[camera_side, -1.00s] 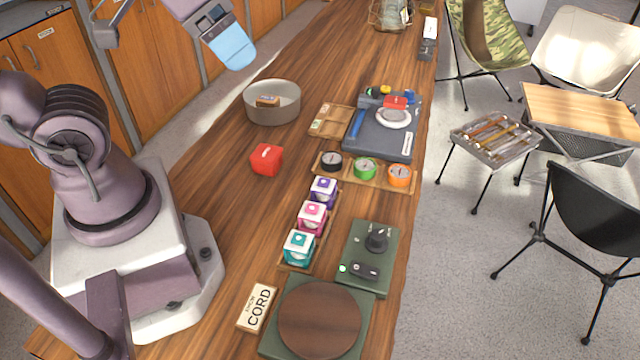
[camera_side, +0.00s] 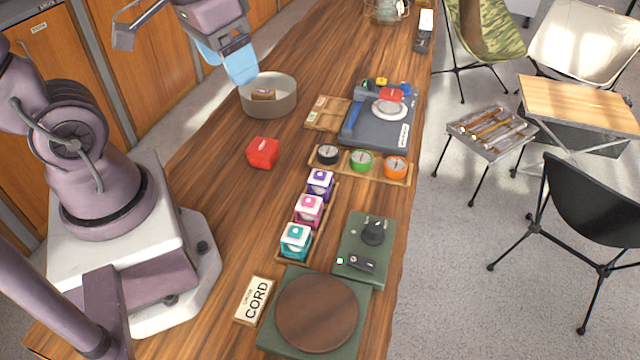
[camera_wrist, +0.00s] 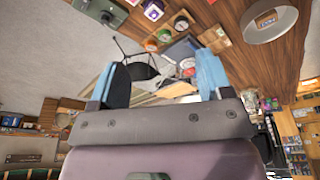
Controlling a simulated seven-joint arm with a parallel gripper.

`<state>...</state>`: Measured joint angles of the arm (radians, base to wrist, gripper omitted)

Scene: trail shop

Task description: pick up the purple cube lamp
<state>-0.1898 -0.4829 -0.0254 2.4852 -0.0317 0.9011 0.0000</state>
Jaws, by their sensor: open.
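The purple cube lamp (camera_side: 320,184) is a white-and-purple cube at the far end of a wooden tray, in line with a pink cube lamp (camera_side: 308,210) and a teal one (camera_side: 296,241). In the wrist view the purple lamp (camera_wrist: 153,10) shows small at the top edge. My gripper (camera_side: 240,66) has light blue fingers and is above the table's left edge near the grey bowl, well apart from the lamp. In the wrist view its fingers (camera_wrist: 160,82) are spread wide with nothing between them.
A red cube (camera_side: 263,153) stands alone left of the lamps. The grey bowl (camera_side: 268,96) holds a small brown block. A tray with black, green and orange round items (camera_side: 361,163) lies just behind the purple lamp. A green box with a knob (camera_side: 365,245) stands to the right.

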